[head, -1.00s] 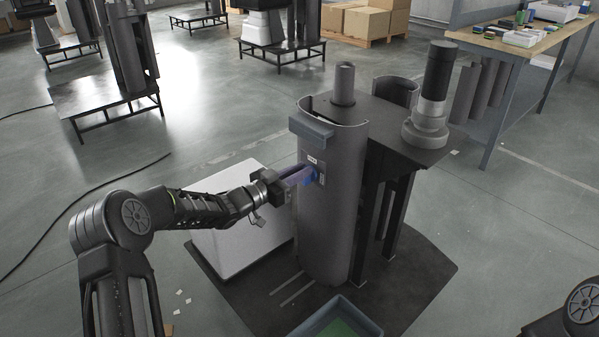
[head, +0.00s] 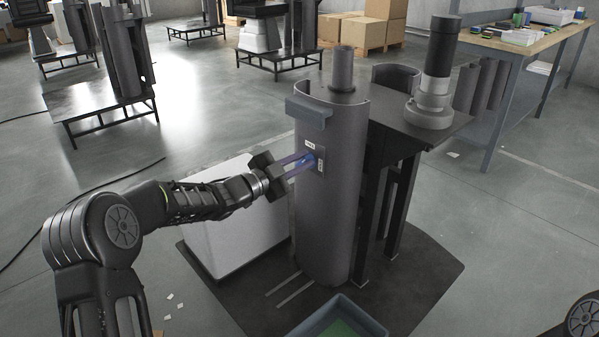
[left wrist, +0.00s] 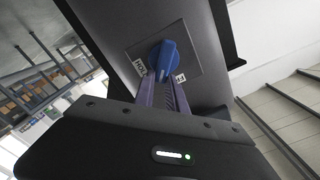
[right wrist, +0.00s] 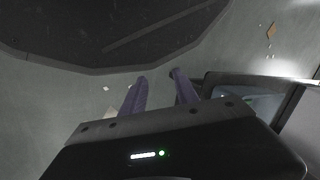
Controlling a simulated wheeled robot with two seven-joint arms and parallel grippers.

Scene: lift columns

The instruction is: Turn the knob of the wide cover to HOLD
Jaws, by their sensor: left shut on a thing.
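The wide cover (head: 327,215) is a tall dark grey curved shell on the front of the column stand. Its blue knob (left wrist: 163,55) sits on a square plate, which also shows in the head view (head: 319,151). A label reading HOL… (left wrist: 140,64) is at the plate's left. A second label (left wrist: 179,77) is partly hidden by a finger. My left gripper (left wrist: 161,80) is shut on the knob, a purple finger on each side. I cannot tell which label the knob points to. My right gripper (right wrist: 158,76) is open and empty above the floor.
A blue-grey bin with a green bottom (head: 338,318) stands before the cover. A white box (head: 235,235) is left of it. A handle block (head: 308,112) juts from the cover's top. A dark cylinder on a grey base (head: 434,100) stands on the stand's top.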

